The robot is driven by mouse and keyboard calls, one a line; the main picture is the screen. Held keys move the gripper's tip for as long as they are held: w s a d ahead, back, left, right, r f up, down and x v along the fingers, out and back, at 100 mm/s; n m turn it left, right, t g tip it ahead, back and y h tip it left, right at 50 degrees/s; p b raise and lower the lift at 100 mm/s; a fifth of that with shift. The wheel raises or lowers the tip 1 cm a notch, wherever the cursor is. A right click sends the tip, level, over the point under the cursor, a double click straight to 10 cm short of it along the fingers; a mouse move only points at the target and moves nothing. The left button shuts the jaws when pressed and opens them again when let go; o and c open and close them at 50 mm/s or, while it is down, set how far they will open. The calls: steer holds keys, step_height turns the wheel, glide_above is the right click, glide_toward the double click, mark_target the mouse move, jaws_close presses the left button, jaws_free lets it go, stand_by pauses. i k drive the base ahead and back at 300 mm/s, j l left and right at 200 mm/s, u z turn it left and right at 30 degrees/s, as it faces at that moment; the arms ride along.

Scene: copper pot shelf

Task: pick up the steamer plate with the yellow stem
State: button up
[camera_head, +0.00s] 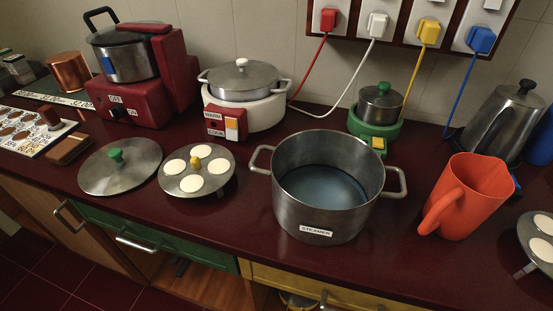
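The steamer plate (183,182) with the yellow stem (195,163) lies on the dark red counter, left of the middle. It is a round metal plate with several pale round cakes set in it around the short yellow stem. A metal lid with a green knob (117,158) lies just to its left. The large open steamer pot (312,218), labelled "STEAMER", stands to its right, with bluish water in it. My gripper is not in view.
A white-based cooker (243,113) stands behind the plate, with a red cooker (133,100) to its left. An orange jug (470,195) and another plate of cakes (541,240) are at right. A small pot on a green base (376,127) and a metal kettle (503,115) stand at the back.

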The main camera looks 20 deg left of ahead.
mark_target(199, 171)
steer(key=k+j, duration=0.1)
steer(key=j, duration=0.4)
steer(key=k+j, duration=0.1)
steer(key=j, duration=0.45)
steer(key=k+j, duration=0.1)
steer(key=j, duration=0.9)
steer(key=i+j, duration=0.15)
steer(key=j, duration=0.35)
steer(key=i+j, duration=0.15)
